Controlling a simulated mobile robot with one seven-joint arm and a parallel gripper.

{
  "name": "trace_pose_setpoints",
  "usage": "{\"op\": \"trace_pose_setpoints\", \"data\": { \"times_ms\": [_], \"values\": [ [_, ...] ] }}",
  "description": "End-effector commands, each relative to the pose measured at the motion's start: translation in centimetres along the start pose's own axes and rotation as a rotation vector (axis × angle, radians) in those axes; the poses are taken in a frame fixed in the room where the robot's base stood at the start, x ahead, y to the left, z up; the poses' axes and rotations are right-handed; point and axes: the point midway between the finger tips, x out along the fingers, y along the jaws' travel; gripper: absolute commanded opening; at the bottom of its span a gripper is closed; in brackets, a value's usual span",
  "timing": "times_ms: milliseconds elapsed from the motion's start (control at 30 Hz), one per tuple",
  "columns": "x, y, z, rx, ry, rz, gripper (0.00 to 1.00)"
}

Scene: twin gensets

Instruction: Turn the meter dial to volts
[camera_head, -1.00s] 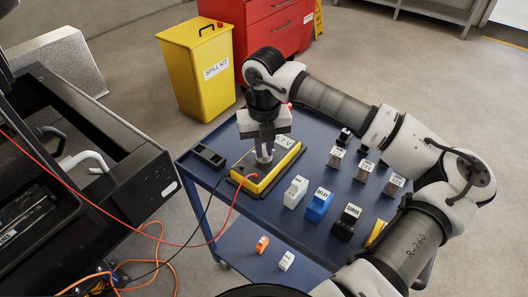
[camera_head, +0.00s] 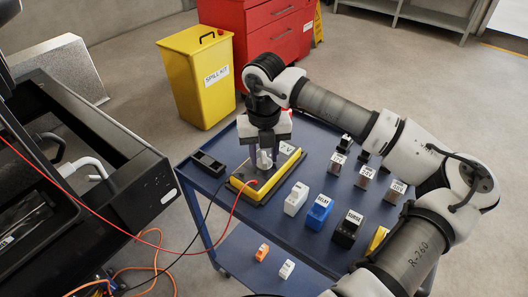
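The meter (camera_head: 281,179) is a flat box with yellow edges and a grey face, lying on the blue cart top. Its display, with a "V" in view, is at the far right end, partly hidden by my gripper. A pale upright dial (camera_head: 264,160) stands on the meter's face. My gripper (camera_head: 264,155) points straight down over the meter, one purplish finger on each side of the dial. The fingers look spread, with small gaps to the dial. The dial's pointer and markings cannot be made out.
Red and black leads run from the meter's left end towards the dark genset (camera_head: 130,170). A black holder (camera_head: 208,162) lies left of it. White, blue (camera_head: 319,212) and black labelled blocks and several grey ones stand to the right. A yellow spill bin (camera_head: 198,75) stands behind.

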Motion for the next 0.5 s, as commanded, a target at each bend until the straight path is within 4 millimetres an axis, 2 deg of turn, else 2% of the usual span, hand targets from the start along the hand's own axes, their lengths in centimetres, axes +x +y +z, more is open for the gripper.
{"op": "trace_pose_setpoints", "data": {
  "times_ms": [133,267,500],
  "values": [
    [-0.5,0.0,0.0,0.0,-0.001,-0.001,0.35],
    [-2.1,0.0,0.1,0.0,-0.003,-0.002,0.35],
    [-7.7,0.0,0.1,0.001,-0.003,-0.003,0.35]
  ]
}}
